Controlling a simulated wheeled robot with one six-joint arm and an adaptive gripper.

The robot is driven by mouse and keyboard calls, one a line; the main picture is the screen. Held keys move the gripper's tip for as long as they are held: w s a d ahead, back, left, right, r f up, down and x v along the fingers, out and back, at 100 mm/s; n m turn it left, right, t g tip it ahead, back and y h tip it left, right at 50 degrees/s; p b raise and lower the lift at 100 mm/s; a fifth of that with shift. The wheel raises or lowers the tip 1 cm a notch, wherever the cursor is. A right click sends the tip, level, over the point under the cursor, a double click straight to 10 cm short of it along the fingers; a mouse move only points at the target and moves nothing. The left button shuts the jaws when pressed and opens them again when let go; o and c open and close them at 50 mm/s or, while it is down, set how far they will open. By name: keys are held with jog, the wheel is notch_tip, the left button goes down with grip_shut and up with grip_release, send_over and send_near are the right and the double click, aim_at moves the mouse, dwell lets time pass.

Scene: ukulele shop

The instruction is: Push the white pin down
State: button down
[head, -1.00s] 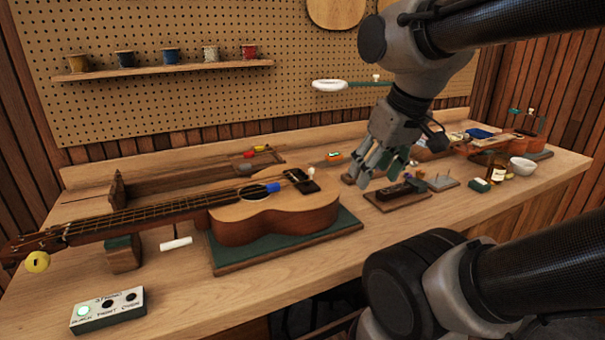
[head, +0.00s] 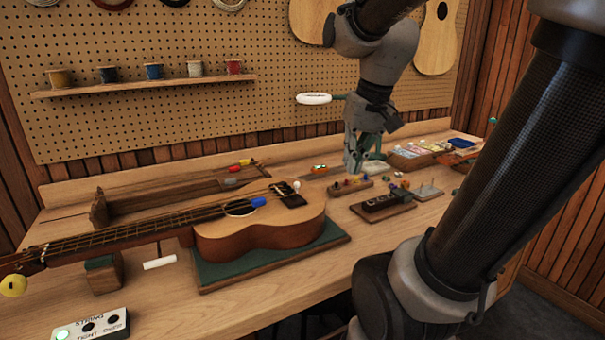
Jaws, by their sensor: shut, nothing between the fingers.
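The white pin (head: 296,186) stands upright at the dark bridge (head: 291,198) of the ukulele (head: 258,228). Its head stands above the bridge; how deep it sits is too small to tell. The ukulele lies face up on a green-topped wooden cradle (head: 262,264). My gripper (head: 353,171) is shut and empty, pointing down. In the picture it is right of the white pin, apart from it, over a small wooden block with coloured pins (head: 350,184).
A blue piece (head: 258,202) sits by the sound hole. A wooden block with a dark tool (head: 385,203) lies right of the ukulele. A white-handled tool (head: 314,99) shows near the pegboard. A switch box (head: 92,325) stands front left. The front bench strip is mostly clear.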

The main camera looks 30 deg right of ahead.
jog(key=w+d+r+m+y, duration=0.1)
jog(key=w+r+m+y, duration=0.15)
jog(key=w, duration=0.45)
jog(key=m, duration=0.3)
send_over(304, 197)
notch_tip(304, 197, down, 9)
jog(key=shift+f, duration=0.1)
